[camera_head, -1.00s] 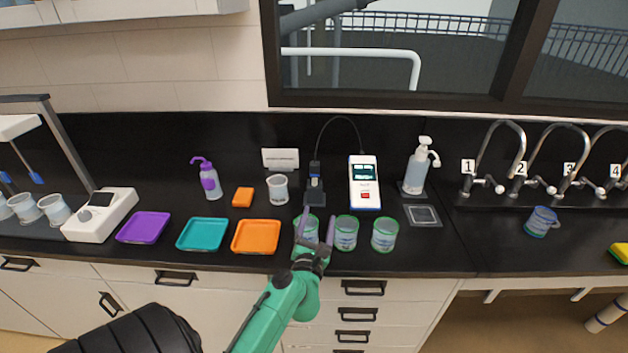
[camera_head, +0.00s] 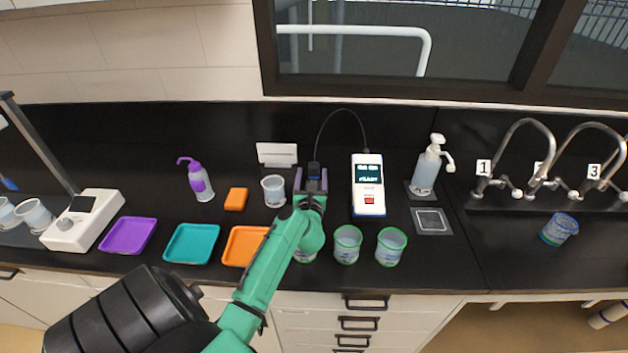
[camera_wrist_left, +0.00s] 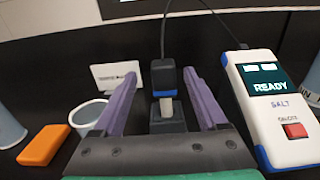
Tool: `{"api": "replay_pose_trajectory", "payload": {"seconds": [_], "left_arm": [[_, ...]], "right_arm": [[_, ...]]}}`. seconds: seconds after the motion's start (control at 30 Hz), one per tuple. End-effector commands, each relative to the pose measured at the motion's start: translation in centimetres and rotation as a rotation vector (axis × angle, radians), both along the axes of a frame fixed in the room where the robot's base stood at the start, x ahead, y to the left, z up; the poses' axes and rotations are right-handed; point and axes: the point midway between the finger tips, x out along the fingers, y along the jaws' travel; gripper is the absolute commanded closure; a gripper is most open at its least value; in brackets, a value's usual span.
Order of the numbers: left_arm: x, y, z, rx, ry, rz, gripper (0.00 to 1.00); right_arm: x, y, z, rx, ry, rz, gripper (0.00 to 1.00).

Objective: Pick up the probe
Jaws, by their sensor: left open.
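The probe (camera_wrist_left: 165,79) is a dark block with a blue band and a pale tip, standing upright in a small black holder (camera_wrist_left: 168,118), with a cable rising from it. In the head view the probe's top (camera_head: 314,169) shows just beyond my left gripper (camera_head: 311,182). In the left wrist view the purple fingers of my left gripper (camera_wrist_left: 160,92) are open, one on each side of the probe, with gaps between. The white meter (camera_wrist_left: 275,110) reads READY and SALT; in the head view it (camera_head: 368,186) stands right of the gripper. My right gripper is not in view.
A white cup (camera_head: 273,190) and orange sponge (camera_head: 236,199) are left of the gripper. Green-rimmed cups (camera_head: 347,244) stand at the front. Purple, teal (camera_head: 192,244) and orange trays lie left. A soap bottle (camera_head: 427,170) and numbered taps (camera_head: 520,150) are right.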

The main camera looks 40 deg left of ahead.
Motion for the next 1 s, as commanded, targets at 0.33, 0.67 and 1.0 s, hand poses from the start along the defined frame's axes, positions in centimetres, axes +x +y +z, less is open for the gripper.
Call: {"api": "replay_pose_trajectory", "payload": {"seconds": [0.33,0.67,1.0], "left_arm": [[4.7,2.9,-0.1,0.001,0.0,0.0,0.25],[5.3,3.4,-0.1,0.0,0.001,-0.001,0.44],[5.3,3.3,-0.1,0.001,0.001,-0.001,1.0]], "right_arm": [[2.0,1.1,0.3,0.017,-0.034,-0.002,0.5],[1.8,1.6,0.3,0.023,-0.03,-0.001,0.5],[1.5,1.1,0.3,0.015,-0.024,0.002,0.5]]}}
